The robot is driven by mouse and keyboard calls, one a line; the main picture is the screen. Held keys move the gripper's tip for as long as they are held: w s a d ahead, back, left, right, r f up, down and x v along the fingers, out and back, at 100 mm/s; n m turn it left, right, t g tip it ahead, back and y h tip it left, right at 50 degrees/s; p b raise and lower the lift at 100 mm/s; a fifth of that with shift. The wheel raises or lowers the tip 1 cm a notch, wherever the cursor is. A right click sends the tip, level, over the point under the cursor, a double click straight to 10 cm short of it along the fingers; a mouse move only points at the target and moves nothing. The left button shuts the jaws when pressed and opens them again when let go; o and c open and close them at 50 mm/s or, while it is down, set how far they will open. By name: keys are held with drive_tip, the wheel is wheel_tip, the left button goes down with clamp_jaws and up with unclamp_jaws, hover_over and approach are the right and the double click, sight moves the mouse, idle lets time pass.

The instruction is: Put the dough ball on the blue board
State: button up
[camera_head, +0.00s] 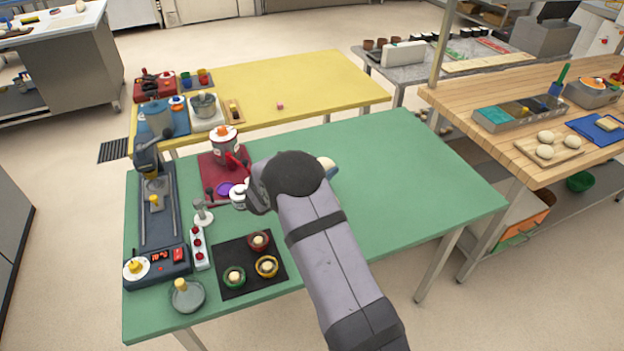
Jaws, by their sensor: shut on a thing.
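My arm reaches up from the bottom edge over the green table. Its dark rounded joint hides what lies under it, and I cannot make out the gripper's fingers or what is between them. Several pale dough balls (545,137) are on a wooden tray (527,148) on the wooden table at the right. The blue board (583,126) lies to their right, with a pale yellow block on it. A small cream and blue thing (328,165) shows just right of my arm's joint, partly hidden; I cannot tell what it is.
The green table (410,175) is clear at its right. On the wooden table (455,88), a divided metal tray (518,113) stands near the dough balls.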

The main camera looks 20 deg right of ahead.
drive_tip(key=shift+f, duration=0.1)
drive_tip(key=shift+f+p, duration=1.35)
drive_tip(key=shift+f, duration=3.6)
drive_tip(key=shift+f, duration=0.2)
drive_tip(key=o, duration=1)
drive_tip(key=shift+o, duration=0.2)
drive_tip(key=shift+r, duration=0.25)
